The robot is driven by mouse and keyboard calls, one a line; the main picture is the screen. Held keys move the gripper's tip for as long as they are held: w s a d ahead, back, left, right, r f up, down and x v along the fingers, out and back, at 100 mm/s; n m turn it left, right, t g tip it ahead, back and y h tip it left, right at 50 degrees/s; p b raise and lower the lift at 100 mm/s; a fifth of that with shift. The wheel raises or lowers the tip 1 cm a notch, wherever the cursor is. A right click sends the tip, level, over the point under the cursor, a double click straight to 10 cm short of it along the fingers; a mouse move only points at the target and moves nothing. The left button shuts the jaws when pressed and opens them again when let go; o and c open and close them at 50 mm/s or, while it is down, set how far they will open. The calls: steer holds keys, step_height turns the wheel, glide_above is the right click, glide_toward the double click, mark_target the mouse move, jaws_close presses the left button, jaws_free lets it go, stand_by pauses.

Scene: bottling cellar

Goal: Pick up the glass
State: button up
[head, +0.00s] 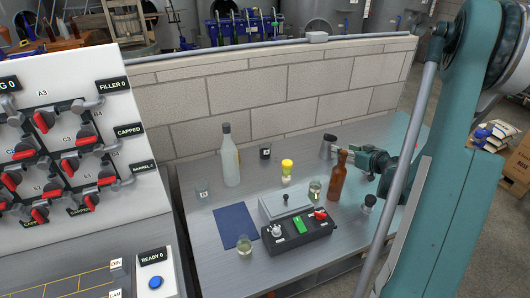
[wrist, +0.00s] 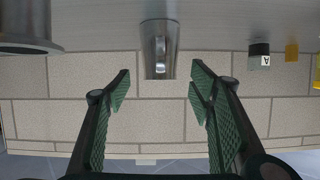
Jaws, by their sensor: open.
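Several small clear glasses stand on the grey table in the head view: one (head: 202,192) at the left with a label, one (head: 245,246) near the front edge with pale yellow liquid, and one (head: 315,188) left of the brown bottle. I cannot tell which one the task means. My gripper (head: 350,153) is at the back right of the table, beyond the brown bottle and away from the left and front glasses. In the wrist view its green-padded fingers are spread and empty. A grey metal jug (wrist: 158,45) shows ahead, between the fingertips in the picture.
The brown bottle (head: 337,180) stands close by my gripper in the head view. A block wall (head: 240,95) closes the back. A blue mat (head: 236,226) lies bare.

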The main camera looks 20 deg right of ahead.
step_height(320, 180, up, 7)
steer(key=n+g+h+p, duration=0.3)
steer(key=n+g+p, duration=0.6)
steer(key=n, duration=1.7)
glide_above(265, 151)
steer(key=b, duration=0.2)
steer(key=g, duration=0.2)
steer(key=shift+w+a+f+h, duration=0.2)
steer(key=shift+f, duration=0.65)
steer(key=shift+w+a+f+h, duration=0.15)
steer(key=shift+a+f+h, duration=0.05)
steer(key=shift+f, duration=1.4)
